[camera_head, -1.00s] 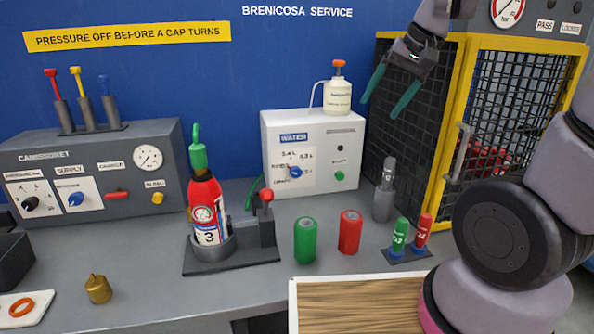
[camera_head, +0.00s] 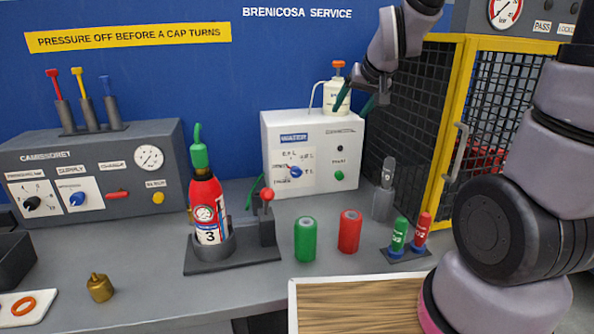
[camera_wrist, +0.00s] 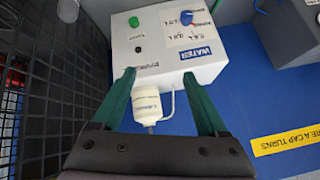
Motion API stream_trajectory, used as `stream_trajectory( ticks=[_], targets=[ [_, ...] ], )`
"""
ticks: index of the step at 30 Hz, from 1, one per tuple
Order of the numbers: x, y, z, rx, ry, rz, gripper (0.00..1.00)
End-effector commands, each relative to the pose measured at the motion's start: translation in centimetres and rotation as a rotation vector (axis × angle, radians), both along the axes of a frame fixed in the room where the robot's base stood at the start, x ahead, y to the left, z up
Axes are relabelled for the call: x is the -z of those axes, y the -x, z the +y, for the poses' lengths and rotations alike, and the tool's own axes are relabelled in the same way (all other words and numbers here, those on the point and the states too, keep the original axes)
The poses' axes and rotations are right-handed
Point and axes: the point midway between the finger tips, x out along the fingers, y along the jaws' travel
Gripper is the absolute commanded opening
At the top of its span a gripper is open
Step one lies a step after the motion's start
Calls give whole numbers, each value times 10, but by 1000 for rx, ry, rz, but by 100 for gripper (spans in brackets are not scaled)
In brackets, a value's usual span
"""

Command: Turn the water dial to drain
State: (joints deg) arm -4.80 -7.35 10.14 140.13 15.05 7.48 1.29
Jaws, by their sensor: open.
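The white water box (camera_head: 318,182) stands at the back of the bench against the blue wall. Its blue water dial (camera_head: 295,171) sits on a pale panel on the front face, with small labels around it too blurred to read. The dial also shows upside down in the wrist view (camera_wrist: 186,18). A green button (camera_head: 339,175) is on the same face. My gripper (camera_head: 357,103) is open and empty, with green fingers, above the box's right top edge by the pump bottle (camera_head: 335,97). In the wrist view my fingers (camera_wrist: 160,95) frame the box and bottle, apart from the dial.
The red extinguisher (camera_head: 206,204) stands in a holder left of the box. Green (camera_head: 305,240) and red (camera_head: 349,232) canisters stand in front. A yellow-framed mesh cage (camera_head: 458,130) is close on the right. A grey control console (camera_head: 95,175) is at left.

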Motion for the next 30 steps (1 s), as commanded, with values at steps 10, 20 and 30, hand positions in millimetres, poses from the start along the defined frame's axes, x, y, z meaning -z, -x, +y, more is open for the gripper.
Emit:
stream_trajectory(
  ticks=[10,20,30],
  targets=[
    [117,-53,76,-130,35,-65,76],
    [162,-62,103,-168,43,-104,76],
    [197,-95,116,-166,44,-104,76]
  ],
)
